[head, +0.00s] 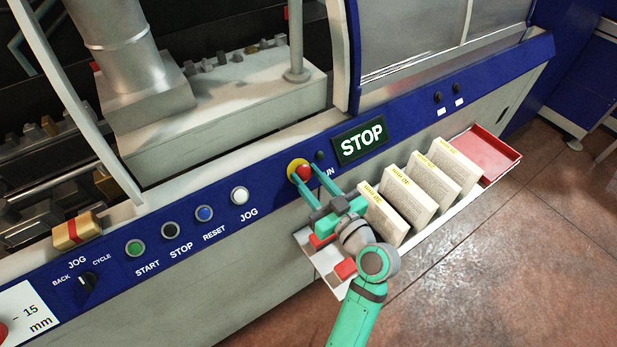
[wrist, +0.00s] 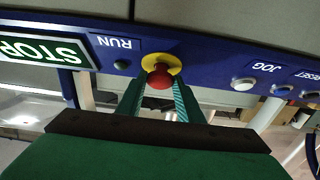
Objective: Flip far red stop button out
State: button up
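The far red stop button (head: 304,172) sits on a yellow round base on the blue panel, left of the lit STOP sign. It also shows in the wrist view (wrist: 160,78), near the top middle. My gripper (head: 308,174) reaches the panel from the front with its two teal fingers on either side of the red cap. In the wrist view my gripper (wrist: 158,84) is open, with one finger left and one right of the button. Small gaps seem to show beside the cap; I cannot tell whether either fingertip touches it.
A dark green RUN button (head: 319,155) is close beside the fingers. The white JOG button (head: 239,195) and blue RESET button (head: 204,214) lie left. A tray (head: 497,152) with several sewn blocks (head: 398,205) stands right of my gripper. Another red button (head: 3,330) is partly visible at lower left.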

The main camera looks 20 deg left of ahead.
grip_shut()
jog(key=shift+s+d+r, duration=0.25)
jog(key=shift+d+r, duration=0.1)
jog(key=o, duration=1)
grip_release()
jog(key=shift+s+d, duration=0.1)
jog(key=v, duration=1)
jog(key=shift+s+d, duration=0.25)
jog(key=shift+d, duration=0.05)
